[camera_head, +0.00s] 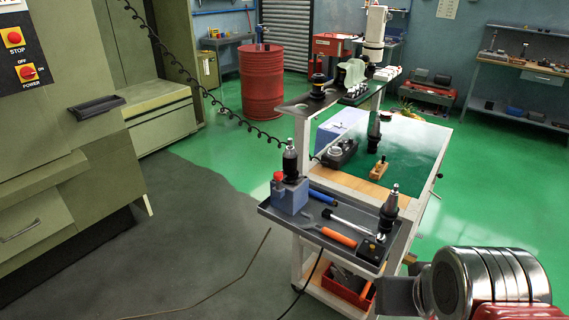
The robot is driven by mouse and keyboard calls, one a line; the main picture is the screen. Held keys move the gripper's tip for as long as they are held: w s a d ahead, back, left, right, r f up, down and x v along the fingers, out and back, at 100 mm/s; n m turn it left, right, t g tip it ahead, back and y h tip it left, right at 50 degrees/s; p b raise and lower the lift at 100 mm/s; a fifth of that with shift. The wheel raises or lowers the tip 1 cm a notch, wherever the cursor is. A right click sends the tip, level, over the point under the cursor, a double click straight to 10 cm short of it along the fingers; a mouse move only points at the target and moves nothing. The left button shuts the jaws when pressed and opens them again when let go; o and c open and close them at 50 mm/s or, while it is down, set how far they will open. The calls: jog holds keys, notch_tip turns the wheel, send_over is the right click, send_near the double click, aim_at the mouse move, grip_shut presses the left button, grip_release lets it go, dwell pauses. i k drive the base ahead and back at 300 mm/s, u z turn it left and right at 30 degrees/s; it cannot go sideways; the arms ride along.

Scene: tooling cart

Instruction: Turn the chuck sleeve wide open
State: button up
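A dark upright tool holder (290,160) stands in a blue-grey block (290,196) at the left end of the cart's grey tray (345,245). It looks like a chuck, but its sleeve and jaws are too small to tell how far open they are. A second dark holder with a silver tip (389,211) stands upright at the tray's right end, and a third (374,131) on the cart top. I cannot tell for certain which one bears the task's sleeve. My arm's silver and red parts show at the lower right, apart from the holders.
A blue-handled tool (322,197), a silver-headed tool and an orange-handled tool (337,237) lie in the tray. A raised dark shelf (309,106) stands behind. A machine with a coiled cable is at left. Open floor (200,270) lies left of the cart.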

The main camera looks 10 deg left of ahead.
aim_at(289, 161)
jog(key=k, duration=0.3)
jog(key=u, duration=0.45)
jog(key=i, duration=1)
jog(key=u, duration=0.5)
jog(key=i, duration=0.75)
jog(key=u, duration=0.4)
